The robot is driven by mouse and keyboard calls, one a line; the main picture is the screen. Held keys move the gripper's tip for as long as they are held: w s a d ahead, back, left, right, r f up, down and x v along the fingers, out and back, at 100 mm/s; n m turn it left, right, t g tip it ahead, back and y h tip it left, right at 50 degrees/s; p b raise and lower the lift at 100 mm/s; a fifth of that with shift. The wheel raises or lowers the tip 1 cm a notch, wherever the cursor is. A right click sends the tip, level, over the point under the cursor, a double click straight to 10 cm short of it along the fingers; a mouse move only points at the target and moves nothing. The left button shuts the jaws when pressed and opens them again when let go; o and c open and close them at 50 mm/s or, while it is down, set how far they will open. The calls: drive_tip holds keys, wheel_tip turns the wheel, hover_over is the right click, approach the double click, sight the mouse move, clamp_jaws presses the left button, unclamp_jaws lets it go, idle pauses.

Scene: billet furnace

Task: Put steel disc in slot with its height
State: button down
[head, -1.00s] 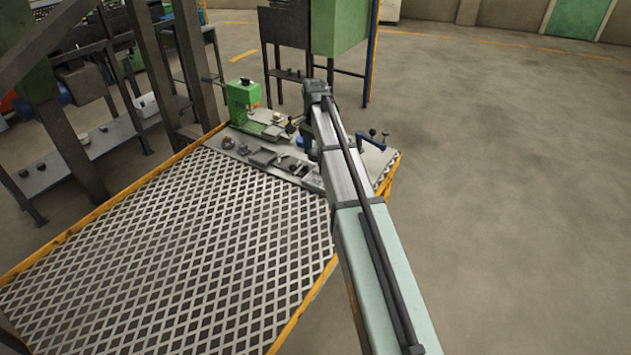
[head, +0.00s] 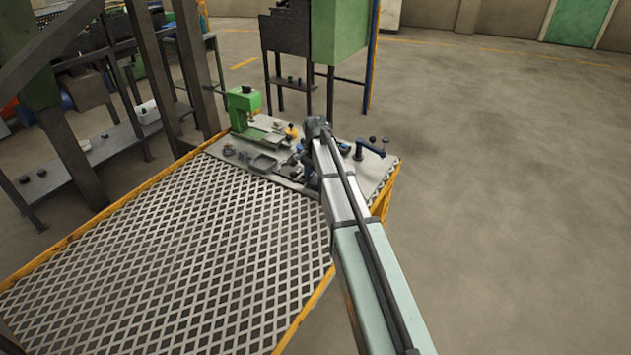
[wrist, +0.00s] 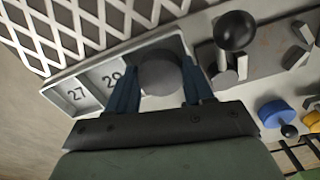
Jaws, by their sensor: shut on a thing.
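In the wrist view the steel disc (wrist: 160,74) is a dark grey round piece held between the two blue fingers of my gripper (wrist: 161,80). The gripper is shut on it, over the grey slotted tray (wrist: 62,92). One slot is marked 27 and the one beside it seems to be marked 29, partly covered by a finger. The disc is over the tray area to the right of that mark; any number under it is hidden. I cannot tell whether the disc touches the tray floor. In the head view my arm hides the disc and most of the gripper.
A black ball-topped lever (wrist: 235,32) stands close right of the tray. A blue round part (wrist: 276,113) lies farther right. The mesh platform (head: 170,250) is clear.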

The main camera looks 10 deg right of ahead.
sight(316, 181)
drive_tip(key=shift+s+f, duration=0.15)
drive_tip(key=shift+f, duration=0.35)
drive_tip(key=shift+s+f, duration=0.15)
drive_tip(key=shift+f, duration=0.35)
drive_tip(key=shift+c, duration=2.3)
unclamp_jaws()
drive_tip(key=r, duration=1.3)
drive_tip(key=shift+w+r, duration=0.1)
drive_tip(key=shift+w, duration=0.2)
